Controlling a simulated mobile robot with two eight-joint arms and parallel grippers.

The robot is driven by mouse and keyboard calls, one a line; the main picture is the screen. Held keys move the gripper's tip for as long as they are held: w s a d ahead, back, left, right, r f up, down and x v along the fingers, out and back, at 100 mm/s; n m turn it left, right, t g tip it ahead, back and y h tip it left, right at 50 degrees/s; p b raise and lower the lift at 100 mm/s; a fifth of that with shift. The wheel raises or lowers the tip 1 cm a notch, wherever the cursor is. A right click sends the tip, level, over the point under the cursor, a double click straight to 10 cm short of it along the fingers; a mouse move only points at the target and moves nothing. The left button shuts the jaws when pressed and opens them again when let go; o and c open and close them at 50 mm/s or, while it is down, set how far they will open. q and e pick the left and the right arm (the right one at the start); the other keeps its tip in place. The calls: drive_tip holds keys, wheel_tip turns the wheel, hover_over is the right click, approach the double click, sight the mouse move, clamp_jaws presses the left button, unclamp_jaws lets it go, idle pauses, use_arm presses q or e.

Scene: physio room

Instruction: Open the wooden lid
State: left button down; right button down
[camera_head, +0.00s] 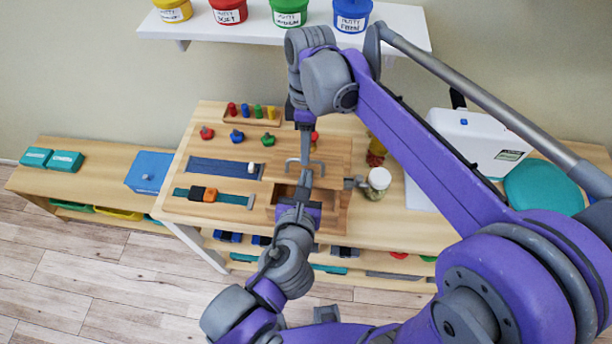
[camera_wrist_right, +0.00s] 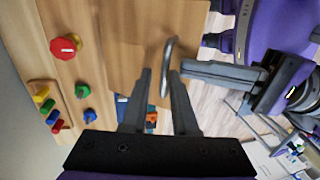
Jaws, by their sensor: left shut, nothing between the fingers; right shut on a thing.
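The wooden lid (camera_head: 335,151) has a grey metal handle (camera_head: 318,166); both also show in the right wrist view, the lid (camera_wrist_right: 120,45) and the handle (camera_wrist_right: 167,62). The lid lies back from the front of the wooden box (camera_head: 338,217), and part of the dark inside shows. My right gripper (camera_head: 305,160) comes down from above, shut on the handle. In the right wrist view my right gripper (camera_wrist_right: 160,78) has the handle between its fingers. My left gripper (camera_head: 303,183) is shut and empty at the box's front opening, close to the handle.
The box is on a wooden table (camera_head: 215,222). A peg rack (camera_head: 253,115) and coloured knobs stand behind left; dark strips (camera_head: 222,168) lie left. A lidded jar (camera_head: 378,182) stands close on the right. A shelf with putty tubs (camera_head: 289,12) hangs above.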

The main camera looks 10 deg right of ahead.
use_arm(q)
drive_tip(key=shift+f, duration=0.1)
use_arm(e)
drive_tip(key=shift+w+d+f, duration=0.2)
drive_tip(key=shift+w+f, duration=0.1)
drive_tip(key=shift+w, duration=0.05)
use_arm(q)
drive_tip(key=shift+w+d+r, duration=0.15)
drive_tip(key=shift+w+r, duration=0.3)
drive_tip(key=shift+w, duration=0.1)
drive_tip(key=shift+r, duration=0.15)
use_arm(e)
drive_tip(key=shift+s, duration=0.15)
use_arm(q)
drive_tip(key=shift+w+d, duration=0.15)
drive_tip(key=shift+w, duration=0.15)
use_arm(e)
drive_tip(key=shift+w, duration=0.2)
use_arm(q)
drive_tip(key=shift+w, duration=0.1)
use_arm(e)
drive_tip(key=c, duration=1.2)
unclamp_jaws()
drive_tip(key=shift+w, duration=0.1)
drive_tip(key=shift+c, duration=0.2)
drive_tip(key=o, duration=0.3)
drive_tip(key=shift+s+a+r, duration=0.1)
drive_tip(key=shift+s, duration=0.15)
